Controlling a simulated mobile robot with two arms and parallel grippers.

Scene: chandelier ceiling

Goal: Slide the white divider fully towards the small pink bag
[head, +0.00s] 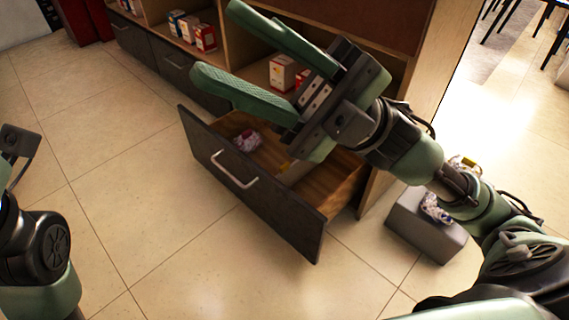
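A dark-fronted wooden drawer (215,185) stands pulled out of the cabinet. The small pink bag (247,139), pink and white, lies inside it towards the left. The white divider (297,171) shows as a pale strip in the drawer, right of the bag and apart from it; my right gripper hides part of it. My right gripper (217,42) is above the drawer, its two green fingers spread wide with nothing between them. It looks clear of the divider. Part of my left arm shows at the left edge, but its gripper fingers do not show.
A small yellow item (285,165) is by the divider. Boxes (283,73) stand on the cabinet shelf behind my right gripper. A grey box (425,232) with a small wrapped item on it stands on the floor at right. The tiled floor in front is clear.

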